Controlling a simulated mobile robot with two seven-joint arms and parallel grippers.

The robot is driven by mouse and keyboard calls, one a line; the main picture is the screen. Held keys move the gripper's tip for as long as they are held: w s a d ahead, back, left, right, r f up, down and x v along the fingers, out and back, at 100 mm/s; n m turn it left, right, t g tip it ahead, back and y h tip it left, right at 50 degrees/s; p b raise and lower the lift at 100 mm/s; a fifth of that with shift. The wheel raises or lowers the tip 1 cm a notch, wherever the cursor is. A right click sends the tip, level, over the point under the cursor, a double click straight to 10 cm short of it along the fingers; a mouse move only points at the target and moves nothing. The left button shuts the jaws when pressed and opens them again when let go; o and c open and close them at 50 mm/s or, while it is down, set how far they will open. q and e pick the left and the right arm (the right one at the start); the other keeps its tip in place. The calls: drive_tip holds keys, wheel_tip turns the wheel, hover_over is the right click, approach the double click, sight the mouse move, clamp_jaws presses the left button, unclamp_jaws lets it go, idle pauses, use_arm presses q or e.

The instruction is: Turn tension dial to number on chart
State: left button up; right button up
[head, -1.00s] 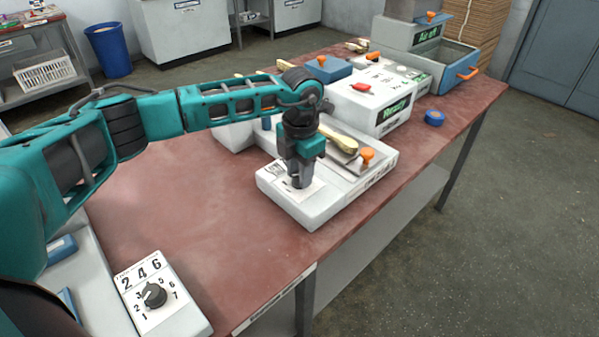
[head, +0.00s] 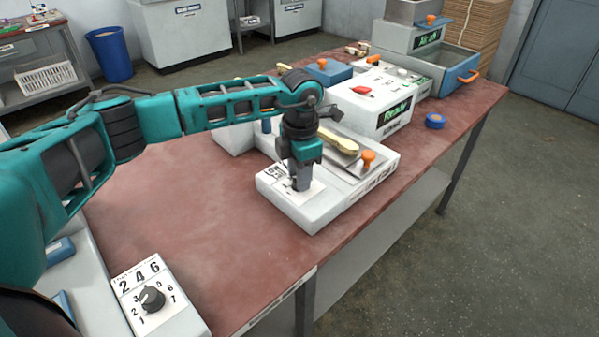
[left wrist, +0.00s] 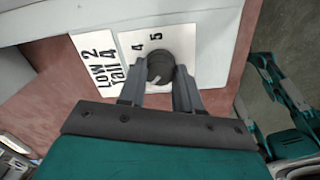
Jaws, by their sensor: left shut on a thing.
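My left gripper (head: 302,188) points down onto the white dial plate of the press unit (head: 335,210) in the middle of the table. In the left wrist view its two fingers (left wrist: 160,90) are shut on a dark round dial (left wrist: 160,66), one on each side. A pale mark shows on the dial's lower part; the numbers 4 and 5 show above it, and the others are hidden. The chart (left wrist: 98,62), left of the dial, reads "Low 2" and "Tall 4". My right gripper is not in view.
A second dial (head: 152,299), numbered 1 to 7, sits on a white box at the lower left under a "2 4 6" card.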

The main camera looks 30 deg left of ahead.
use_arm(q)
drive_tip(key=o, duration=1)
drive_tip(key=shift+o, duration=0.2)
wheel_tip(320, 180, up, 13)
drive_tip(key=shift+d, duration=0.15)
drive_tip(key=shift+s, duration=0.15)
